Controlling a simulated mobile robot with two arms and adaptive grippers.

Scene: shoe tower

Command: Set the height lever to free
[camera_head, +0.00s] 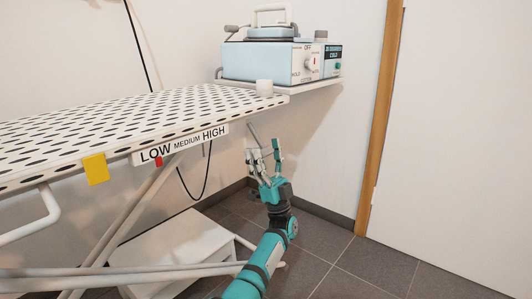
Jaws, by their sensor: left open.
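The ironing board (100,117) has a white top with dark holes. A label strip (185,145) on its near edge reads LOW, MEDIUM, HIGH. A small red marker (158,162) shows below the strip, nearest LOW. A yellow tab (95,169) hangs at the edge, left of the strip. No part is marked free, and I cannot tell which part is the height lever. My left gripper (264,155) is open, fingers upward, right of the strip and below the board's right end. My right gripper is out of view.
A blue and white iron station (268,62) stands on a shelf (310,91) at the back. White crossed legs (130,215) and a white step-like box (180,245) are below the board. A wooden door frame (380,120) is at the right. Grey floor (370,265) is free there.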

